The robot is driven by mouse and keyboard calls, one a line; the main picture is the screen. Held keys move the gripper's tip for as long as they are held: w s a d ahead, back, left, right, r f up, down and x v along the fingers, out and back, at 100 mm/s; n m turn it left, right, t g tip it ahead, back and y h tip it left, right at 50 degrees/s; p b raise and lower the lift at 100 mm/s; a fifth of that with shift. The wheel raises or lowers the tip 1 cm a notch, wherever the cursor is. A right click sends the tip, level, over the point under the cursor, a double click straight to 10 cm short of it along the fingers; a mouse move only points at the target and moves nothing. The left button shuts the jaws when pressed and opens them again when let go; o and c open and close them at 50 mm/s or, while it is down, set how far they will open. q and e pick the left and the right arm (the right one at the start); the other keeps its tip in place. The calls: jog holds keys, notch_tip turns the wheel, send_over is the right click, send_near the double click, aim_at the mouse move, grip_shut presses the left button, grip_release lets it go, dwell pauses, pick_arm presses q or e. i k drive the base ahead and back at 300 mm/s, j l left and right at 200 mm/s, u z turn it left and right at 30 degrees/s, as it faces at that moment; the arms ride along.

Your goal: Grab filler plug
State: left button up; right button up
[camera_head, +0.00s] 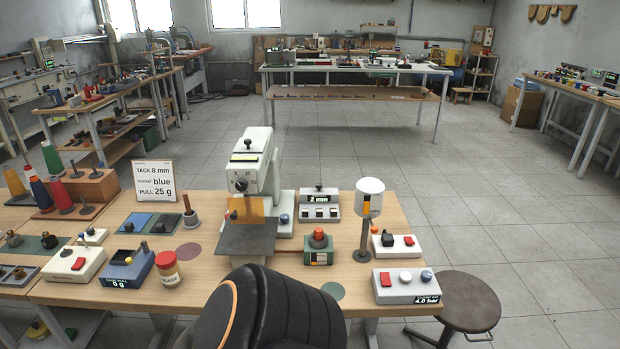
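I cannot tell for sure which thing is the filler plug. A small green unit (319,258) with a red-orange cap (319,234) on top stands at the middle of the wooden bench, right of the white press machine (252,165). Small dark knob-like parts stand on the blue and green mats (150,222) at the left of the bench. Neither of my grippers shows. A dark rounded form with an orange stripe, which looks like part of my own arm, fills the bottom middle and hides part of the bench's front edge.
A jar (167,268) and a blue box (127,268) are at the front left. A stool (468,302) stands right of the bench, with open floor beyond.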

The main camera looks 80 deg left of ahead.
aim_at(318, 231)
jog(key=u, duration=2.5)
